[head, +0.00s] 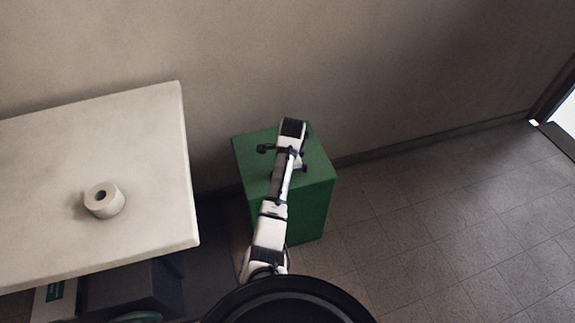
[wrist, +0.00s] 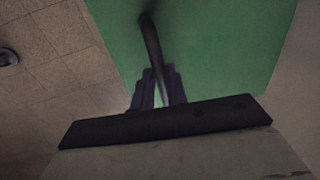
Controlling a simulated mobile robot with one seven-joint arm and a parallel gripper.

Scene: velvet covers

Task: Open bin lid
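The green bin (head: 312,207) stands on the floor against the wall, right of the table, in the head view. Its flat green lid (head: 252,160) lies level on top, and no gap shows at its edge. A dark handle (head: 264,148) crosses the lid, its middle hidden under my arm. In the wrist view the handle (wrist: 151,45) runs from the green surface (wrist: 215,45) down between the two dark fingers of my gripper (wrist: 160,88). The fingers are on either side of it. Whether they press on it I cannot tell. The head view hides the fingertips behind my arm.
A pale table (head: 145,140) with a toilet roll (head: 105,200) on it stands left of the bin, close beside it. Dark boxes (head: 130,287) sit under the table. The wall (head: 300,60) is right behind the bin. The tiled floor (head: 430,240) to the right is clear.

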